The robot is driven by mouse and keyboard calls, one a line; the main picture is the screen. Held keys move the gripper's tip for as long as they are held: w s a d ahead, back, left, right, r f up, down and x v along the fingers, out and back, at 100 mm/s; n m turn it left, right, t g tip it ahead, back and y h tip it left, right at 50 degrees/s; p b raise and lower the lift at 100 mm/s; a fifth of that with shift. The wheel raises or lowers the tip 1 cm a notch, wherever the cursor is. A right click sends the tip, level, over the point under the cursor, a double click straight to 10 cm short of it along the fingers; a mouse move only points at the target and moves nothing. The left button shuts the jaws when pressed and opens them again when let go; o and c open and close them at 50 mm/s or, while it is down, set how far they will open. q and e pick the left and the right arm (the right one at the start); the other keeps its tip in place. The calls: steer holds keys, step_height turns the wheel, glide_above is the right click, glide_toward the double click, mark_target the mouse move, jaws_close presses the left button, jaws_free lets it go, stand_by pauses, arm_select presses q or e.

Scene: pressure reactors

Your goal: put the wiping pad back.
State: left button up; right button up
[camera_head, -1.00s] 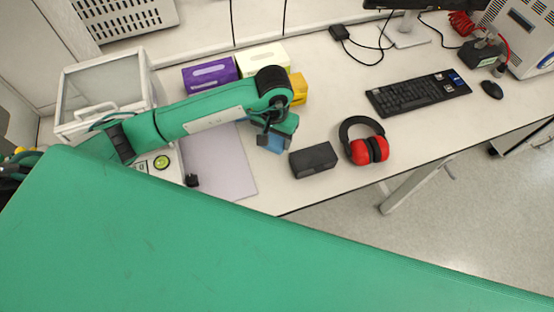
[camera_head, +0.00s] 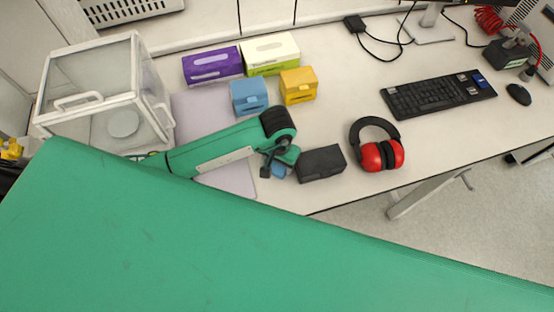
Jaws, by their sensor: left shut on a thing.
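My left gripper (camera_head: 277,162) is over the bench's front part, just left of a black box (camera_head: 321,163). It is shut on a small blue thing, which looks like the wiping pad (camera_head: 280,171). The pad is mostly hidden by the gripper, and I cannot tell whether it touches the bench. A blue box (camera_head: 249,97) and a yellow box (camera_head: 298,86) stand further back. My right gripper is not in view.
Purple (camera_head: 212,66) and white-green (camera_head: 270,54) boxes stand at the back. A glass-sided case (camera_head: 105,90) is at left. Red-black earmuffs (camera_head: 378,146) and a keyboard (camera_head: 438,95) lie at right. Bench between the yellow box and keyboard is clear.

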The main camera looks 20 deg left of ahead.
arm_select(q)
steer(key=shift+r, duration=0.1)
steer(key=shift+s, duration=0.2)
steer(key=shift+b, duration=0.3)
steer(key=o, duration=0.6)
steer(key=shift+o, duration=0.3)
steer(key=shift+w, duration=0.1)
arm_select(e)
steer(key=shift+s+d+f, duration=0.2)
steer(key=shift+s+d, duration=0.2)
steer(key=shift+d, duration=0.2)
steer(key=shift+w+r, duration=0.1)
